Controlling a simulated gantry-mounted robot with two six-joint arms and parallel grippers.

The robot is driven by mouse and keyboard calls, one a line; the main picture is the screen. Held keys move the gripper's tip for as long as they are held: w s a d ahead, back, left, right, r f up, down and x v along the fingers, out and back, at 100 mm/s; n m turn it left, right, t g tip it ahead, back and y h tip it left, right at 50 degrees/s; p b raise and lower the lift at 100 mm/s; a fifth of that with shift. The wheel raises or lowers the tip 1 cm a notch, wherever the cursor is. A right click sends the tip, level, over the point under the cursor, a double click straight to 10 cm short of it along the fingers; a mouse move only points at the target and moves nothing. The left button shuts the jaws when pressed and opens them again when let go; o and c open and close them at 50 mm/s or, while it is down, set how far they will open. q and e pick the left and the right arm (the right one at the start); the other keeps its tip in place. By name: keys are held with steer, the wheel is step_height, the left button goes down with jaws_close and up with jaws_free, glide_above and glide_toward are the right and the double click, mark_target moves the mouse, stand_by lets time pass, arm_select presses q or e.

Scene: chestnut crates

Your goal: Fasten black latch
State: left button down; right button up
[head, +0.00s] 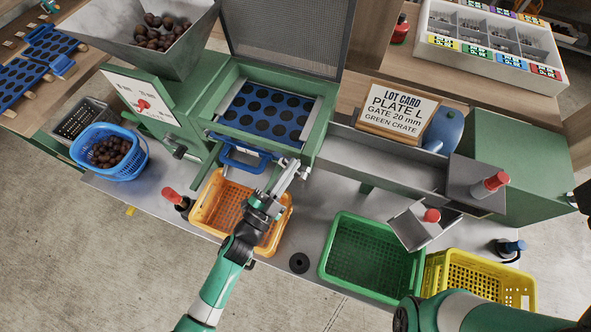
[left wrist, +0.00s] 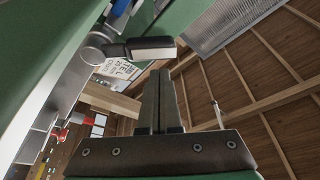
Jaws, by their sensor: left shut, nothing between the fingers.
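The latch (left wrist: 142,48) shows in the left wrist view as a short dark lever with a pale face, on a round grey pivot at the edge of the green machine (left wrist: 35,85). In the head view it is small and hard to make out at the front right corner of the machine (head: 318,135). My left gripper (head: 291,168) is shut and empty at that corner. In the left wrist view its fingertips (left wrist: 158,72) are just below the latch's pale end; I cannot tell whether they touch. My right gripper is out of view.
A blue holed plate (head: 262,113) lies in the machine under a raised mesh lid (head: 290,35). A blue handle (head: 238,158) sticks out in front. Below stand orange (head: 205,208), green (head: 325,262) and yellow (head: 432,272) crates. A metal chute (head: 385,162) runs right.

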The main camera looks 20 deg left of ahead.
arm_select(q)
steer(key=s+a+p, duration=0.1)
steer(key=s+p, duration=0.1)
steer(key=s, duration=0.7)
steer(key=shift+s+a+f, duration=0.2)
steer(key=shift+f, duration=0.15)
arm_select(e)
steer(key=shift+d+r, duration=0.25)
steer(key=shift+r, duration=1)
